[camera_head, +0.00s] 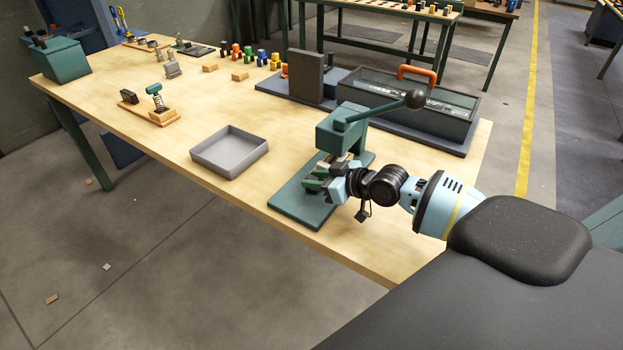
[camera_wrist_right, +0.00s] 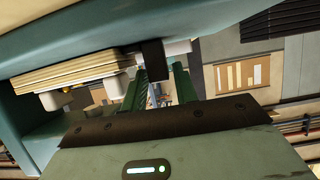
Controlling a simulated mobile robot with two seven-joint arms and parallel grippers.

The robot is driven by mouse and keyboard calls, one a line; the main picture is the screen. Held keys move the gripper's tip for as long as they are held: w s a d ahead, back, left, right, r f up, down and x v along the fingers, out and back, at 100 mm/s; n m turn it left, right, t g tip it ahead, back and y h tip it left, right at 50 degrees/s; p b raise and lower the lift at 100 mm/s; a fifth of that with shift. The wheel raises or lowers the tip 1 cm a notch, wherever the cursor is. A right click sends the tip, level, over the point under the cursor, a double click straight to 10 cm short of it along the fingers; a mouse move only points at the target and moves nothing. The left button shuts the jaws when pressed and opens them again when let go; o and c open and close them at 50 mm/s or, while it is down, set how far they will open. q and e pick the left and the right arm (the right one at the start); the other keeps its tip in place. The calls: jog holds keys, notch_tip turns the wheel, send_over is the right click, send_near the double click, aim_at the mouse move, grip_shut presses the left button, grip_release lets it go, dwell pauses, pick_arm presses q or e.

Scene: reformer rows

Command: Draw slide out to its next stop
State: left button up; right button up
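A green bench press (camera_head: 342,128) with a lever ending in a black ball stands on a green base plate (camera_head: 300,203) near the table's front right. My right gripper (camera_head: 322,180) is at the front of the press, under its head. In the right wrist view, two green ribbed fingers (camera_wrist_right: 157,88) reach forward below the green housing (camera_wrist_right: 200,22). A dark block (camera_wrist_right: 153,62) shows between or just above their tips. I cannot tell whether they touch it. I cannot clearly make out the slide; the gripper and the press head hide that area. My left gripper is not in view.
A grey empty tray (camera_head: 229,150) lies left of the press. A glass-sided case (camera_head: 410,100) with an orange handle and a dark upright block (camera_head: 308,78) stand behind it. A small spring fixture (camera_head: 155,105) sits further left. The table's front left is clear.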

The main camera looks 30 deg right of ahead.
jog(key=shift+w+a+f, duration=0.2)
jog(key=shift+w+f, duration=0.05)
jog(key=shift+w, duration=0.35)
jog(key=shift+c, duration=0.3)
grip_shut()
